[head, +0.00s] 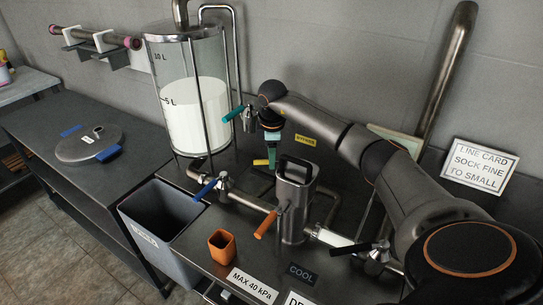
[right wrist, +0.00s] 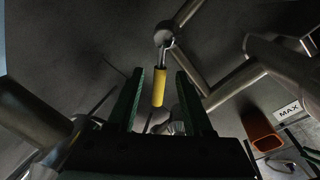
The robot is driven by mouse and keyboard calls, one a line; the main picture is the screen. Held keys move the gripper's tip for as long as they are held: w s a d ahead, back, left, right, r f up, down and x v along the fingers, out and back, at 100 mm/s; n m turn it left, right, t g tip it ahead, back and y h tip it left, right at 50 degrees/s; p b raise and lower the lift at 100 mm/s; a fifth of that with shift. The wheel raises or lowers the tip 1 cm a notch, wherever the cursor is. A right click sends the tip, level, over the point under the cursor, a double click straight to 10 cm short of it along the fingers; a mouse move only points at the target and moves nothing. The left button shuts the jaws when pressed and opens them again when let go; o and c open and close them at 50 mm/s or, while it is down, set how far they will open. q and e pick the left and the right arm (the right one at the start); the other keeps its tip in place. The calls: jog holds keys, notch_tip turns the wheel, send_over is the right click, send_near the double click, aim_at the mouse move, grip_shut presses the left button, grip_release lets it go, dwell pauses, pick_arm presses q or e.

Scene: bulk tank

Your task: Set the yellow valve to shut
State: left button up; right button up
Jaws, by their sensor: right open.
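The yellow valve handle (right wrist: 159,88) shows in the right wrist view, hanging from a metal valve body (right wrist: 163,36) on a pipe. My right gripper (right wrist: 160,72) is open, with one green finger on each side of the handle in that view and a gap on both sides. I cannot tell how deep the handle sits between the fingers. In the head view my right gripper (head: 272,156) points down behind the metal housing, and the yellow valve is mostly hidden there. My left gripper is not in view.
Valves with teal (head: 233,113), blue (head: 205,190), orange (head: 265,225) and black (head: 375,248) handles stand around it. The metal filter housing (head: 294,205) is close in front of my gripper. A glass tank (head: 190,95) stands to the left. An orange cup (head: 222,246) sits near the front edge.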

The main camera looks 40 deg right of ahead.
jog(key=shift+f, duration=0.35)
jog(key=shift+c, duration=0.4)
grip_shut()
dwell(0.9)
